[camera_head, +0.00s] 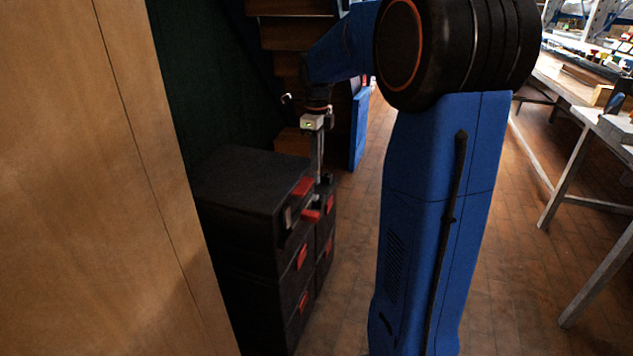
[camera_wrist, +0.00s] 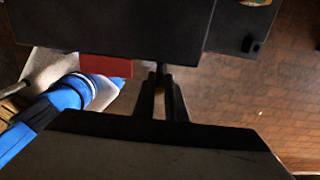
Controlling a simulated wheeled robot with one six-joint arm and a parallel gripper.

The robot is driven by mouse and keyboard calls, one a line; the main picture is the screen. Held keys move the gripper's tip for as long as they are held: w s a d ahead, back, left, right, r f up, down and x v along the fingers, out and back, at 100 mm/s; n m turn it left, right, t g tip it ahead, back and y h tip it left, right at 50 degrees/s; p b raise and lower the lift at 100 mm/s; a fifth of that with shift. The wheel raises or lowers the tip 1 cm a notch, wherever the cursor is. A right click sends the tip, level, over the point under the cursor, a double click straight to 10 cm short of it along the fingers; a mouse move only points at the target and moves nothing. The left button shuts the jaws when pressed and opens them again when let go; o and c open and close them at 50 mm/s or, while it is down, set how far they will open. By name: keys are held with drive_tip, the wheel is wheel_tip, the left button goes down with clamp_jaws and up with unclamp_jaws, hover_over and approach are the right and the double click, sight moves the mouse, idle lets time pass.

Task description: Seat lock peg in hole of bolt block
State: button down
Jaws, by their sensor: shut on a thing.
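My gripper (camera_wrist: 162,72) shows in the wrist view with its two dark fingers close together, shut on a small dark thing, likely the lock peg, mostly hidden between the fingertips. In the head view my gripper (camera_head: 318,182) hangs down beside the front of a stack of black boxes, close to red latches. I cannot pick out the bolt block or its hole for certain in either view.
The black box stack (camera_head: 240,182) has red latches (camera_head: 301,256) on its front. A wooden panel (camera_head: 90,180) fills the left. A grey-legged workbench (camera_head: 560,180) stands at right. Brick floor (camera_head: 510,270) is open between.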

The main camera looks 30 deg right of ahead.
sight(317, 183)
drive_tip(key=shift+f, duration=3.75)
drive_tip(key=shift+f, duration=0.15)
drive_tip(key=c, duration=1.8)
unclamp_jaws()
